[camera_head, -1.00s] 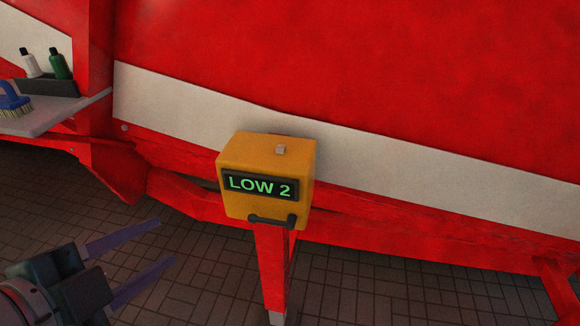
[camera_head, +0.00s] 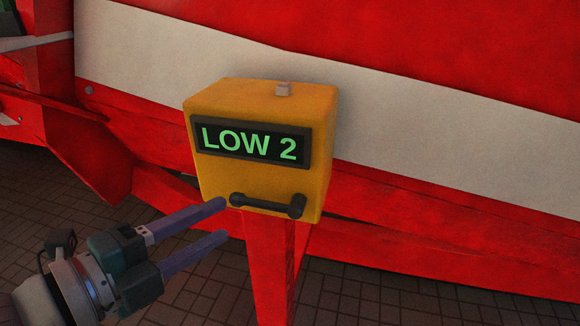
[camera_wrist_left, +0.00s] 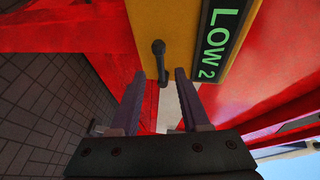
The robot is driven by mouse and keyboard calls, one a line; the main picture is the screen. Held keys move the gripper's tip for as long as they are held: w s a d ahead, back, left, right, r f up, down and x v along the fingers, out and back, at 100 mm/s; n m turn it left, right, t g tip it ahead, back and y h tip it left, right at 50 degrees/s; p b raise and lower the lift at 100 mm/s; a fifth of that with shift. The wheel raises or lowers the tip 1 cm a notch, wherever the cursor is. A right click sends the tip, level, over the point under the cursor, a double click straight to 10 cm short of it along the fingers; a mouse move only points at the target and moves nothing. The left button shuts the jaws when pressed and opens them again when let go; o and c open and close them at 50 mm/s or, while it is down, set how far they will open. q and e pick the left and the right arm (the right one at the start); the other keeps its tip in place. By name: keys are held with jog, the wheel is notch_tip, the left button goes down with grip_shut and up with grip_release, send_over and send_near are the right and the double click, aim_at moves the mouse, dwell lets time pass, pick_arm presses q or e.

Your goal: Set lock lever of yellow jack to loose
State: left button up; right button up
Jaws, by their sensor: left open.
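The yellow jack (camera_head: 225,180) is a box on a red post (camera_head: 268,262), with a dark display reading "LOW 2" in green. Its black lock lever (camera_head: 268,206) lies nearly level across the lower front, with a thick end at the right and a rounded end at the left. My left gripper (camera_head: 224,220) is open and empty, its fingertips just left of and slightly below the lever's left end. In the left wrist view the lever (camera_wrist_left: 160,62) appears ahead of the gap between the fingertips (camera_wrist_left: 159,76). I cannot tell whether they touch. My right gripper is out of view.
A large red machine wall with a white band (camera_head: 420,125) stands close behind. A red beam runs behind the post. The brown tiled floor (camera_head: 395,295) below is open.

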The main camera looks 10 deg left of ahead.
aim_at(249, 205)
pick_arm(q)
jog(key=b+x, duration=0.1)
jog(key=x, duration=0.4)
jog(key=shift+w+d+f, duration=0.1)
jog(key=shift+w, duration=0.25)
grip_shut()
dwell(1.1)
